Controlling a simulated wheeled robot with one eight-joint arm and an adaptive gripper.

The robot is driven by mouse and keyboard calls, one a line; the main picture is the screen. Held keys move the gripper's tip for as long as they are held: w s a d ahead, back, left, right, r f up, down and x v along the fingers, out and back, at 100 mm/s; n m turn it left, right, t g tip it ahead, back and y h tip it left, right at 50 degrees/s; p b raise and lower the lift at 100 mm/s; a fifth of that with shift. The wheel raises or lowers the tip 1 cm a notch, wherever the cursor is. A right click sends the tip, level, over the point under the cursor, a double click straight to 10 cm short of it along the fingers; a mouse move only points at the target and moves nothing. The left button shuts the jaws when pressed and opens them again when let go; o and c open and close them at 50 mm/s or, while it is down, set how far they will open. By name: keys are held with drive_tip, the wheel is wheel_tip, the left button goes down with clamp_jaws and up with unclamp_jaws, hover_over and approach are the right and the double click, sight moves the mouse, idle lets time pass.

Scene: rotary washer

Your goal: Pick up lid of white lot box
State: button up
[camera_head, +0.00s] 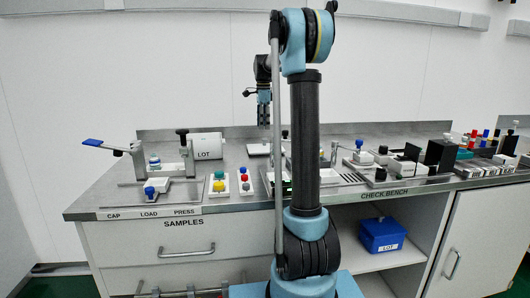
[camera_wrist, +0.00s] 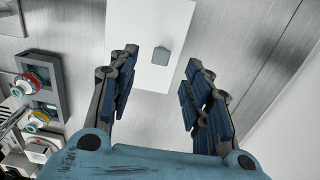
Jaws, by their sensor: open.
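My gripper (camera_head: 264,102) hangs from the arm, pointing down above the back of the bench. In the wrist view my gripper (camera_wrist: 158,92) is open and empty, its blue-padded fingers well apart. A flat white lid-like plate (camera_wrist: 125,45) with a small grey knob (camera_wrist: 161,55) lies beyond and partly between the fingertips, not touched. In the head view a white plate (camera_head: 257,149) lies on the bench below the gripper, likely the same one. A white box marked LOT (camera_head: 208,146) stands to its left. I cannot see whether the box is open on top.
Small holders with coloured knobs (camera_head: 219,184) stand in front on the bench (camera_head: 226,203). A press-like fixture with a blue handle (camera_head: 93,142) is at left. Black and white devices (camera_head: 440,154) crowd the right. A blue LOT box (camera_head: 382,236) sits on the shelf below.

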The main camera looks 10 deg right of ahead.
sight(264, 140)
wheel_tip(264, 140, down, 4)
drive_tip(key=shift+r, duration=0.25)
drive_tip(key=shift+w+d+f, duration=0.1)
drive_tip(key=shift+d+f, duration=0.05)
drive_tip(key=shift+f, duration=1.15)
drive_tip(key=shift+w+d+f, duration=0.1)
drive_tip(key=shift+f, duration=1.2)
clamp_jaws()
